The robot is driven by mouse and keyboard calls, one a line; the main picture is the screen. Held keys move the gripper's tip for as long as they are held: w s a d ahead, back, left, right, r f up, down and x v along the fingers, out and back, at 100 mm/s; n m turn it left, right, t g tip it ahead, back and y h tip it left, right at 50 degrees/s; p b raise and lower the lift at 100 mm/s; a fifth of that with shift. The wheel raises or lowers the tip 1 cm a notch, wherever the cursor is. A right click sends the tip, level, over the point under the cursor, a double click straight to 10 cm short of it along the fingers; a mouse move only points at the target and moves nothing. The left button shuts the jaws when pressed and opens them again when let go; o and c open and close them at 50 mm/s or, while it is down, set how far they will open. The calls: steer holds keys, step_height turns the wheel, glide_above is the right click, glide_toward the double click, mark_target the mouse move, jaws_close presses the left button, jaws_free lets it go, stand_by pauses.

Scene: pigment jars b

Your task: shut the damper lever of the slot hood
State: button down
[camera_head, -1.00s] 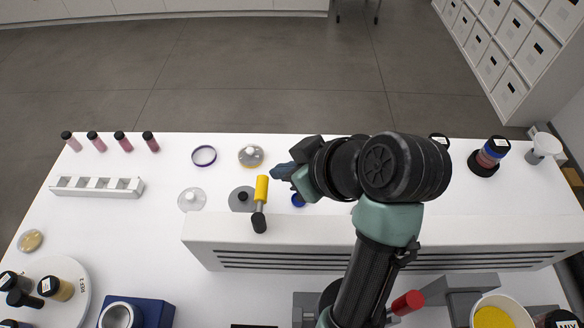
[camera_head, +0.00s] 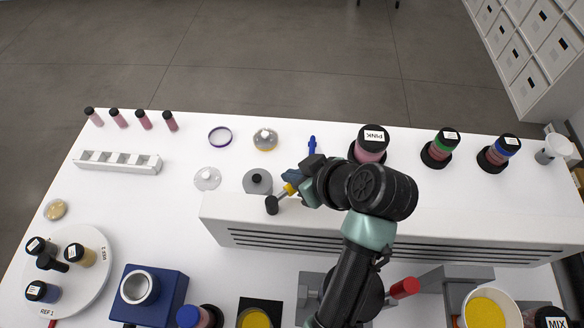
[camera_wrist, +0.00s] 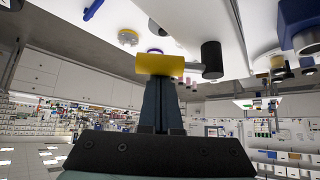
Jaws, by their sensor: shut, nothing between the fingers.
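The damper lever has a yellow handle (camera_head: 290,189) and a dark cylindrical end (camera_head: 272,204) over the top of the white slot hood (camera_head: 400,228). The handle points up and to the right from the dark end. My gripper (camera_head: 297,183) is at the handle, with its fingers partly hidden by my wrist. In the wrist view, the yellow handle (camera_wrist: 160,65) lies crosswise at the tips of my shut fingers (camera_wrist: 160,82), seemingly touching them and not between them. The dark cylinder (camera_wrist: 211,60) shows to its right.
A grey disc with a black knob (camera_head: 257,181) lies just behind the lever. A blue item (camera_head: 312,145) and a pink jar (camera_head: 370,144) stand behind my wrist. Green-banded (camera_head: 439,148) and blue-banded (camera_head: 499,153) jars are further right. A round tray (camera_head: 92,285) is at left.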

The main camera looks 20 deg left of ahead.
steer(key=shift+d+r+m+t+h, duration=0.15)
steer(key=shift+d+m+t+h, duration=0.15)
steer(key=shift+m+t, duration=0.3)
steer(key=shift+s+d+m+p, duration=0.15)
steer(key=shift+m+p, duration=0.25)
steer(key=m+h, duration=0.1)
steer(key=s+d+m+t+h+p, duration=0.1)
steer(key=m, duration=0.1)
steer(key=m+t+p, duration=0.1)
steer(key=shift+s+d+h, duration=0.35)
steer(key=shift+h, duration=0.05)
steer(key=shift+s+d+p, duration=0.35)
steer(key=shift+s+p, duration=0.05)
steer(key=shift+s+d, duration=0.1)
steer(key=shift+s, duration=0.15)
steer(key=shift+w, duration=0.1)
